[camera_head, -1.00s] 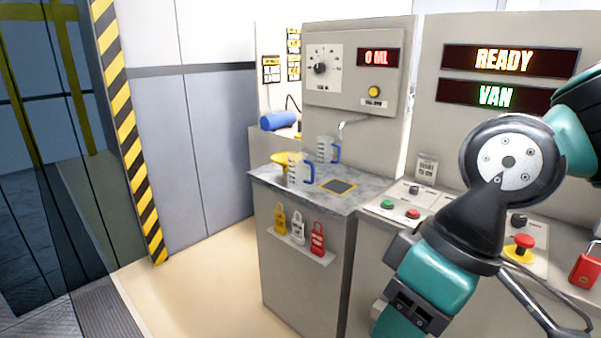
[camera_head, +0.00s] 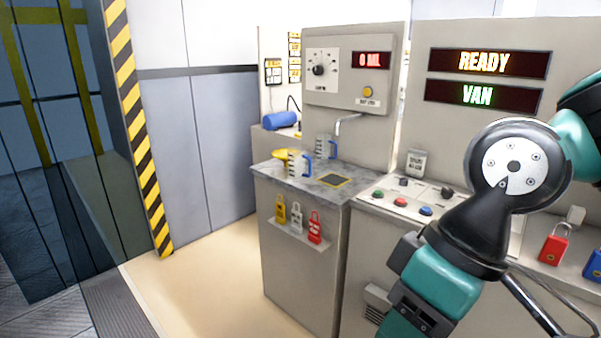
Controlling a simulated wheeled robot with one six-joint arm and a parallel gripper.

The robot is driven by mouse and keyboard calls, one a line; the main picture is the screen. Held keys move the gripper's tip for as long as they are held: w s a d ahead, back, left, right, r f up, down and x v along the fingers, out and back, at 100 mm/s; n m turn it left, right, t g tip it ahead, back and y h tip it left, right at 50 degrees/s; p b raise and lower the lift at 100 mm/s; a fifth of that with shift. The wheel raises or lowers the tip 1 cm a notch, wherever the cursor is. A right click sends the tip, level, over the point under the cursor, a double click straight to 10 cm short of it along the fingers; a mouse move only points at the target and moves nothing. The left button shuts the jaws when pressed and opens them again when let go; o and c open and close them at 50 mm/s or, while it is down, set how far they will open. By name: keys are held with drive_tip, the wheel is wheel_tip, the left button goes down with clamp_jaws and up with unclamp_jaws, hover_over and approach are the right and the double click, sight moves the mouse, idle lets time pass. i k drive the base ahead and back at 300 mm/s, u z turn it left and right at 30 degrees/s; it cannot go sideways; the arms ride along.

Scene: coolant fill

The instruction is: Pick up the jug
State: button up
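Two clear measuring jugs with blue handles stand upright on the grey marbled counter (camera_head: 300,180). The nearer jug (camera_head: 297,164) is close to the counter's front left, and its handle points right. The farther jug (camera_head: 322,147) is behind it, near the metal spout (camera_head: 347,118), with its handle also to the right. A yellow funnel-like item (camera_head: 283,155) is partly hidden behind the nearer jug. My arm fills the right side, well apart from both jugs. My gripper is outside the picture.
A dark square pad with a yellow border (camera_head: 333,181) lies right of the nearer jug. The dispenser display (camera_head: 372,60) reads 0 ML. A button panel (camera_head: 402,195) is at right. The beige floor (camera_head: 215,290) is clear.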

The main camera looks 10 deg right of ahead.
sight(297, 156)
drive_tip(key=u, duration=1.1)
drive_tip(key=i, duration=2.4)
drive_tip(key=z, duration=1.45)
drive_tip(key=i, duration=0.8)
drive_tip(key=z, duration=0.8)
